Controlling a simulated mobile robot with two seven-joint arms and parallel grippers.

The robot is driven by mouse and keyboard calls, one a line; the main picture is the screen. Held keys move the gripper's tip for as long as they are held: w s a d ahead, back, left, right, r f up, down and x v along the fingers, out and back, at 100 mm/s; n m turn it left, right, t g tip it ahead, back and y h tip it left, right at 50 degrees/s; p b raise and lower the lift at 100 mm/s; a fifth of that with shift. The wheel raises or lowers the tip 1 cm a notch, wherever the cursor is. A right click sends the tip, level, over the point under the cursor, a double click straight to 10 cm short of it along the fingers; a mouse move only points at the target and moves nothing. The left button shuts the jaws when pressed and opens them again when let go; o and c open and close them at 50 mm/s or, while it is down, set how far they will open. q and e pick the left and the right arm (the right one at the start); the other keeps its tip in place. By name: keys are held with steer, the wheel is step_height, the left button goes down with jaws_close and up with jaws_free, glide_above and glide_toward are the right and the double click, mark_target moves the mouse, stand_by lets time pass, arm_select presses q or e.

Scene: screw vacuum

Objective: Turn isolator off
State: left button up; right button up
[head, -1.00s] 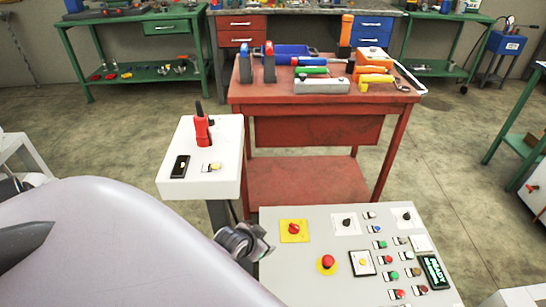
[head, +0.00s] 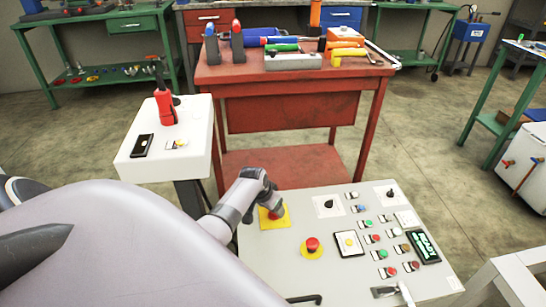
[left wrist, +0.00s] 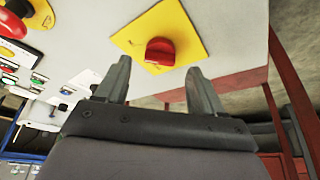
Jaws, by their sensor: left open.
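The isolator is a red rotary knob on a square yellow plate (head: 282,221) on the light grey control panel (head: 300,262). In the head view my left gripper (head: 264,194) is over the plate and largely hides the knob. In the left wrist view the red knob (left wrist: 160,52) on its yellow plate (left wrist: 186,22) lies just beyond the fingertips. My left gripper (left wrist: 158,75) is open, with its two fingers apart and nothing between them. The knob is apart from the fingers in that picture. My right gripper is in neither view.
A red emergency button (head: 312,244) on a round yellow plate sits close by on the panel, with several small coloured buttons to its right. A white pedestal (head: 195,145) with a red handheld device (head: 164,105) stands left. A red workbench (head: 290,85) stands behind.

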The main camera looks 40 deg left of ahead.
mark_target(273, 215)
arm_select(q)
steer(key=shift+b+x, duration=0.75)
steer(key=shift+x, duration=0.75)
